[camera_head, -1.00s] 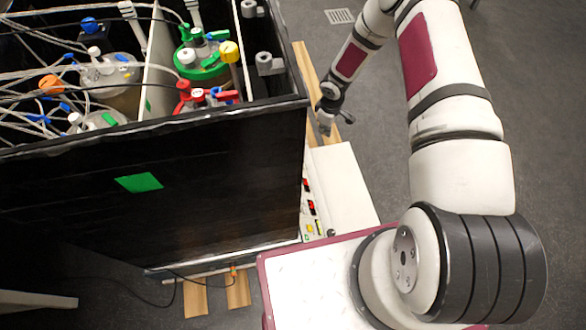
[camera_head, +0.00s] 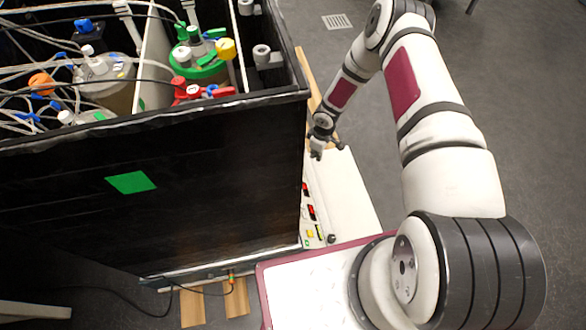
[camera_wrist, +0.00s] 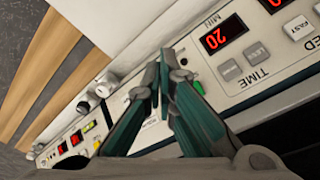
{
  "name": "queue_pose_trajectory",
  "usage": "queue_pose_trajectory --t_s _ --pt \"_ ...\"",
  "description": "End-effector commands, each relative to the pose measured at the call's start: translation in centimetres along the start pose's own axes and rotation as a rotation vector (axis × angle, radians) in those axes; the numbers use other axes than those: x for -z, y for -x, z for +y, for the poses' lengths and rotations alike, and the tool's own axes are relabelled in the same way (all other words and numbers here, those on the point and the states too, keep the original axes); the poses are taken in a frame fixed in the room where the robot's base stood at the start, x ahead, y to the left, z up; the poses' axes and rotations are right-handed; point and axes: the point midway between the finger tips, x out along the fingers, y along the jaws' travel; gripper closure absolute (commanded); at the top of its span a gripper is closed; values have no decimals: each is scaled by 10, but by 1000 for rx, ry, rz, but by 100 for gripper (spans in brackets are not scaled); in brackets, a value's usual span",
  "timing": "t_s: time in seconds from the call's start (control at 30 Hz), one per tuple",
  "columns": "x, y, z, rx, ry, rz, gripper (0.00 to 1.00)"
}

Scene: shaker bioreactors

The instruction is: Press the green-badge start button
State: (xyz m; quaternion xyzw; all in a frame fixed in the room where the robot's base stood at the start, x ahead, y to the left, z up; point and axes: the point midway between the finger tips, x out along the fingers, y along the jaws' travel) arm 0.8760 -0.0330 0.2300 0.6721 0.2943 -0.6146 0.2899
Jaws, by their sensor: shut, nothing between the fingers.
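The shaker's white control panel shows beside the black box in the head view, with its pale housing top (camera_head: 343,190) clear. In the wrist view, the panel carries a red display reading 20 (camera_wrist: 222,36) above the word TIME, with grey buttons (camera_wrist: 230,71) beside it. A small green mark (camera_wrist: 97,144) and a yellow one (camera_wrist: 88,127) show farther along, at lower left. In the head view my gripper (camera_head: 316,153) is beside the box's right wall.
The black box (camera_head: 220,175) holds several vessels with coloured caps and many tubes. A black knob (camera_head: 331,239) stands at the near end of the panel, and a grey knob (camera_wrist: 106,82) shows in the wrist view. Wooden planks lie under the unit. Floor on the right is open.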

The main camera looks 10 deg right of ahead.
Motion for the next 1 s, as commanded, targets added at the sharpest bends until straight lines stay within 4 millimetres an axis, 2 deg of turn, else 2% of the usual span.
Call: queue_pose_trajectory --t_s 0.2,0.5,1.0 --pt "15 -23 -16 0 4 0 100" --pt "32 -46 -32 0 3 -1 100" --pt "37 -51 -37 0 1 -1 100"
